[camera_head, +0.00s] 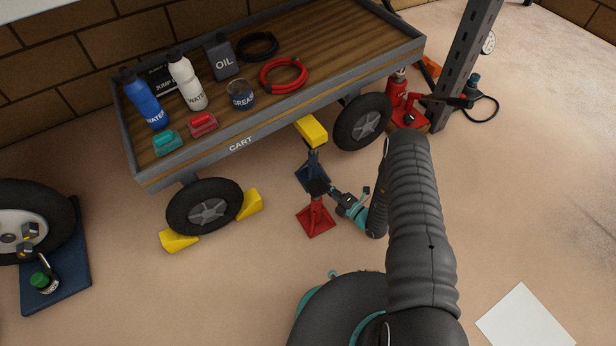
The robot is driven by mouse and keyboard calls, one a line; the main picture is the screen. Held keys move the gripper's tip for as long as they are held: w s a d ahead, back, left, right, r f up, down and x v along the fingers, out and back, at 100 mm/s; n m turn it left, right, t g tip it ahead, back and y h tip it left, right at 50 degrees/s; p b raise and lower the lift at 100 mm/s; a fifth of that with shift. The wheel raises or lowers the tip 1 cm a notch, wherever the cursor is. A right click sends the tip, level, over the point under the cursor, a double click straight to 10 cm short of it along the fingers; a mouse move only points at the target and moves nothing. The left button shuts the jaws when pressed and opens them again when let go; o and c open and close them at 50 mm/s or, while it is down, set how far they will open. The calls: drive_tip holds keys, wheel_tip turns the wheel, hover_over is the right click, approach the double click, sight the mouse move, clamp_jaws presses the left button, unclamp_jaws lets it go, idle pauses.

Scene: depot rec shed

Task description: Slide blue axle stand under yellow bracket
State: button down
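The yellow bracket (311,130) hangs from the near long side of the cart. The blue axle stand (308,171) is on the floor, and its narrow top shows just below the bracket in the picture. I cannot tell whether they touch. A red axle stand (316,221) is on the floor in front of the blue one. My gripper (318,187) reaches in from the right, low down, with its dark fingers over the lower blue stand and the top of the red one. Its fingers hide parts of both stands. I cannot tell whether they are open or closed.
The cart (242,146) carries bottles, an oil can and hoses. Yellow chocks (249,204) flank its left wheel (205,206). A red jack (399,100) stands by a dark post (463,60). A loose wheel (32,222) is at left. Front floor is mostly clear.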

sight(313, 173)
drive_tip(key=shift+s+d+f+m+t+h, duration=0.15)
drive_tip(key=shift+s+f+m+t, duration=0.1)
drive_tip(key=shift+f, duration=0.3)
drive_tip(key=shift+s+d+f+m+t+h, duration=0.15)
drive_tip(key=shift+f+m, duration=0.1)
drive_tip(key=shift+f, duration=0.3)
drive_tip(key=shift+w+a+f, duration=0.1)
drive_tip(key=shift+w+a, duration=0.1)
drive_tip(key=shift+a, duration=0.05)
drive_tip(key=x, duration=0.9)
drive_tip(key=shift+w+a+b, duration=0.1)
drive_tip(key=shift+w+b, duration=0.05)
drive_tip(key=shift+b, duration=0.15)
drive_tip(key=shift+f, duration=0.1)
drive_tip(key=shift+w+d+f+b, duration=0.1)
drive_tip(key=shift+w+d+b, duration=0.3)
drive_tip(key=shift+d+b, duration=0.4)
drive_tip(key=shift+d, duration=0.1)
